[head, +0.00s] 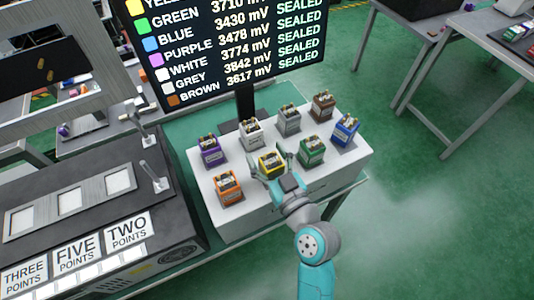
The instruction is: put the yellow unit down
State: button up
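The yellow unit (271,164) is a small box with a yellow top edge, in the front row of units on the white block (335,177), between the orange unit (230,188) and the green unit (311,151). My gripper (270,167) reaches it from the front, with one finger on each side, close against it. The fingers look shut on the unit. The gripper hides its lower part, so I cannot tell whether it rests on the block or hangs just above it.
The blue unit (345,130) ends the front row. Purple (211,152), white (250,133), grey (288,119) and brown (322,106) units stand behind. A screen (230,50) rises at the back. A dark console (150,215) with levers and square windows is left; green floor is open right.

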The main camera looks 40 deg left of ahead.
jog(key=shift+s+d, duration=0.15)
jog(key=shift+d, duration=0.35)
jog(key=v, duration=0.9)
jog(key=shift+s+d+r, duration=0.2)
jog(key=shift+s+d, duration=0.05)
jog(key=shift+s, duration=0.2)
